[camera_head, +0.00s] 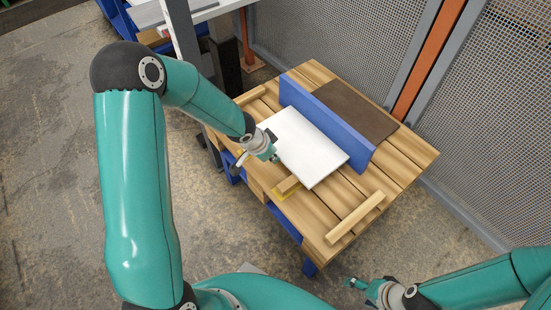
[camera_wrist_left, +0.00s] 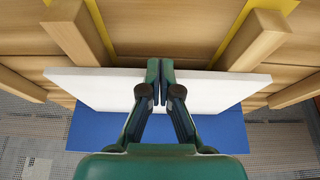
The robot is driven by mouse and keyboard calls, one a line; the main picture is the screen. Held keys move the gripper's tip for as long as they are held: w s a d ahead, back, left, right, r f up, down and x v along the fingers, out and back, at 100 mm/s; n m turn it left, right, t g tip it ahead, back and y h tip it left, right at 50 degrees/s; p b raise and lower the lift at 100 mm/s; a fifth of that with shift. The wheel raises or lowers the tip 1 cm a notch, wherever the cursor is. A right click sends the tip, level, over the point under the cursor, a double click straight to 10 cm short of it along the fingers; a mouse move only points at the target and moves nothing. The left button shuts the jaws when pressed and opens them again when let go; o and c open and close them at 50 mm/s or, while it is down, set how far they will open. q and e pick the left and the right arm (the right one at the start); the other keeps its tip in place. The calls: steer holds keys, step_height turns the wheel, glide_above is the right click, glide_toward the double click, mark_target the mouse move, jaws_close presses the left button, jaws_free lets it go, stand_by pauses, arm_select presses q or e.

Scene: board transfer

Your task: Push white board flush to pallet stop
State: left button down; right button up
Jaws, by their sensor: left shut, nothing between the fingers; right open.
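The white board (camera_head: 308,150) lies flat on the wooden pallet (camera_head: 405,165), on the near side of the upright blue stop (camera_head: 335,123). Its far edge runs along the stop's face; I cannot tell whether they touch. My left gripper (camera_head: 274,156) is shut and empty at the board's near left edge. In the left wrist view my left gripper's fingertips (camera_wrist_left: 160,66) are together at the middle of the white board's (camera_wrist_left: 95,88) edge, with the blue stop (camera_wrist_left: 90,130) beyond. Contact is unclear. My right gripper (camera_head: 358,287) is open and empty, away from the pallet.
A brown panel (camera_head: 345,104) lies behind the stop. A wooden bar (camera_head: 355,219) lies at the pallet's right end. Mesh fencing (camera_head: 490,120) stands behind the pallet. The floor at left is clear.

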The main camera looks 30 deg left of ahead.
arm_select(q)
steer(key=shift+s+a+b, duration=0.25)
steer(key=shift+s+b, duration=0.1)
steer(key=shift+s, duration=0.2)
steer(key=shift+s+a+b, duration=0.2)
steer(key=shift+s+b, duration=0.1)
steer(key=shift+s, duration=0.2)
step_height(320, 180, up, 7)
steer(key=p, duration=0.6)
steer(key=shift+p, duration=0.35)
